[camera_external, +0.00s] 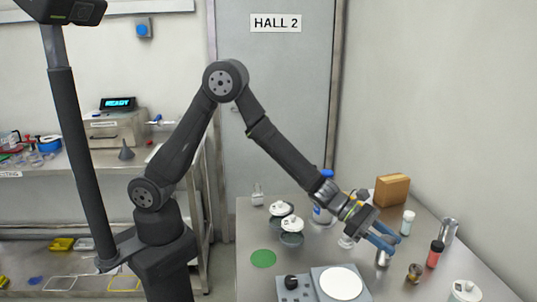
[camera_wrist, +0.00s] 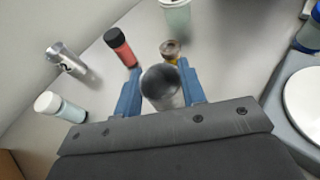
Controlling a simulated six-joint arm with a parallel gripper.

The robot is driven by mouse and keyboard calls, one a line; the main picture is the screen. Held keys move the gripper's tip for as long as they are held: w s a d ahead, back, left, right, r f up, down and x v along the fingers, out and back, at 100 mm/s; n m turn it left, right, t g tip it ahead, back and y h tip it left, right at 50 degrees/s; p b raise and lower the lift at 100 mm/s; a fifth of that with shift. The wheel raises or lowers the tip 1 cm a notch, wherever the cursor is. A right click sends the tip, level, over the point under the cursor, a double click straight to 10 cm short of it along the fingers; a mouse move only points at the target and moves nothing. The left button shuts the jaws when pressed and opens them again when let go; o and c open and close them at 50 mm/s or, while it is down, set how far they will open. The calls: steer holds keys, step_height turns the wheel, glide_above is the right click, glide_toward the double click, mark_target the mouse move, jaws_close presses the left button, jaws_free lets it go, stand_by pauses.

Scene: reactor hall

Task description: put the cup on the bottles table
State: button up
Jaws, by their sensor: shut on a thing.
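My gripper (camera_external: 385,240) is at the right side of the steel table (camera_external: 255,285), its blue fingers pointing down. In the wrist view the fingers (camera_wrist: 160,88) are shut on a small silver metal cup (camera_wrist: 163,98) with a dark round top. In the external view the cup (camera_external: 383,258) shows just below the fingers. Whether its base touches the tabletop cannot be told. Bottles near it are a red one with a black cap (camera_external: 435,254), a pale one with a white cap (camera_external: 407,223) and a small amber one (camera_external: 414,273).
A silver cylinder (camera_external: 448,231) and a cardboard box (camera_external: 392,190) stand behind. A green disc (camera_external: 263,258) lies on bare tabletop at the left. A side bench (camera_external: 70,168) holds an instrument reading READY (camera_external: 116,125).

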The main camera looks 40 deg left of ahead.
steer(key=shift+f, duration=0.25)
steer(key=shift+f, duration=0.15)
steer(key=o, duration=1.1)
steer(key=shift+r, duration=0.2)
steer(key=v, duration=1.2)
